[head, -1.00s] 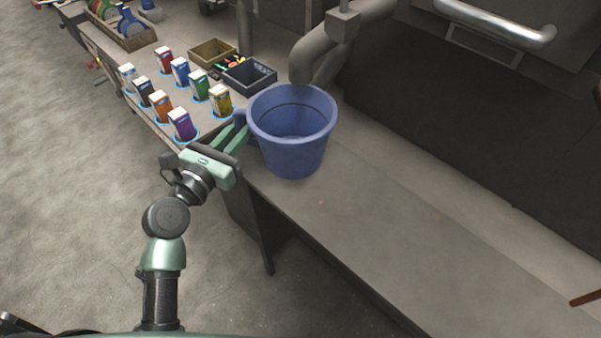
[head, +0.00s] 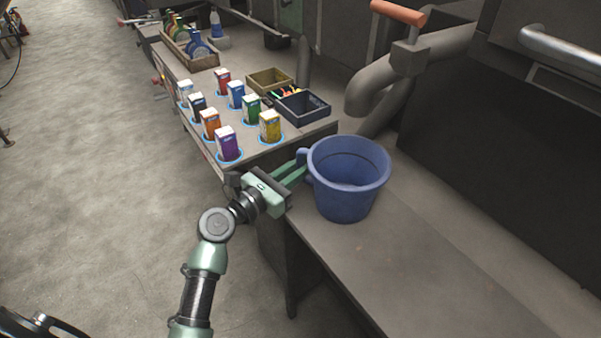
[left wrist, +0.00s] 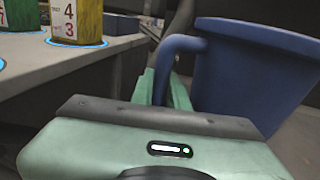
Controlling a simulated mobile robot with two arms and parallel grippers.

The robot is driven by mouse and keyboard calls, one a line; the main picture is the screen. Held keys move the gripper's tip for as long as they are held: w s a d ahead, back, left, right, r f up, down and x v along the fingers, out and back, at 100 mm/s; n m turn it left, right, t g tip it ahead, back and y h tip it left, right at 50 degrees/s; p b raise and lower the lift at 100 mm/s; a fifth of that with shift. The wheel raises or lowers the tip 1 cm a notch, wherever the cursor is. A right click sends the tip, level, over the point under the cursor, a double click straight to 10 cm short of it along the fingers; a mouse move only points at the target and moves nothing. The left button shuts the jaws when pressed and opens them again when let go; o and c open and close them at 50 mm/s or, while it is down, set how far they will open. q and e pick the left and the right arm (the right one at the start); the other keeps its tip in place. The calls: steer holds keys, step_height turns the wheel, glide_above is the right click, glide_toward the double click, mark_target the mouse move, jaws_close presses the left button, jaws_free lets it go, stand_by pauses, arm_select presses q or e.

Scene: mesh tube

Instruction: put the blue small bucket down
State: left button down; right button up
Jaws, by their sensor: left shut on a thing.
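The blue small bucket (head: 345,188) stands upright at the left end of the long grey bench; I cannot tell whether its base touches the surface. Its handle is on its left side. My left gripper (head: 296,171) reaches in from the left and is shut on this handle. In the left wrist view the green fingers (left wrist: 170,90) are on both sides of the handle (left wrist: 172,62), with the bucket (left wrist: 245,75) at the right. The bucket's far side and base are partly hidden. My right gripper is not in view.
The bare long bench (head: 400,265) stretches toward the lower right. Behind the bucket, a second table holds several coloured cartons (head: 228,143), a dark bin (head: 302,106), an olive bin (head: 269,80) and a wooden crate of bottles (head: 190,50). A thick grey pipe (head: 375,90) stands behind the bucket.

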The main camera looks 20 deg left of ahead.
arm_select(q)
steer(key=c, duration=1.4)
jaws_free()
steer(key=shift+f, duration=0.3)
steer(key=shift+s+r, duration=0.1)
steer(key=v, duration=1.2)
steer(key=shift+p, duration=0.3)
